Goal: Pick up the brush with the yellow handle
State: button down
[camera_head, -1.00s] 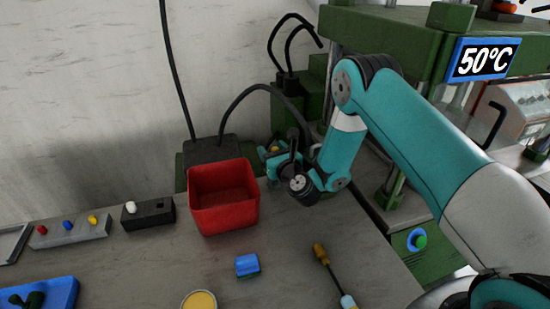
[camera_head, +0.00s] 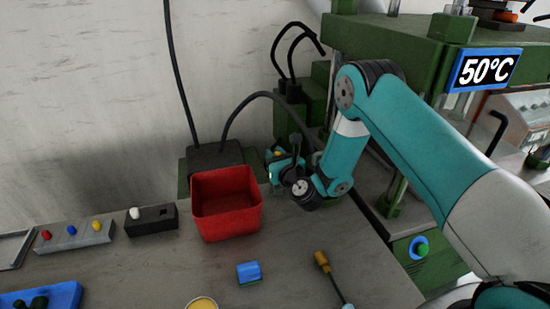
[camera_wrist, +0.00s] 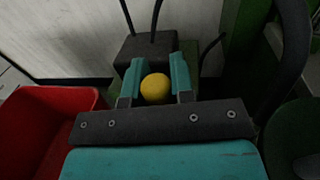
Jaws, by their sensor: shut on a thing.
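My gripper (camera_head: 280,162) is behind and right of the red bin, turned away from the head camera and partly hidden by my wrist. In the wrist view its two teal fingers (camera_wrist: 156,86) are shut on a round yellow end (camera_wrist: 155,89), seen end-on. It may be the yellow handle of the brush, but the bristles are hidden and I cannot tell. A tool with an amber-yellow handle (camera_head: 321,259) and a thin dark shaft lies on the table at the lower middle, its far end cut off by the picture edge.
The red bin (camera_head: 227,226) stands left of my gripper. A dark box with cables (camera_head: 214,155) is behind it. A blue block (camera_head: 249,271) and a yellow-topped round container (camera_head: 202,303) are in front. The green press (camera_head: 400,45) stands close on the right.

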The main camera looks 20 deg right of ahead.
notch_tip(320, 180, up, 19)
jog(key=p, duration=1.8)
notch_tip(320, 180, down, 10)
jog(key=b, duration=1)
jog(key=shift+r, duration=0.1)
jog(key=shift+s+a, duration=0.1)
dwell(1.6)
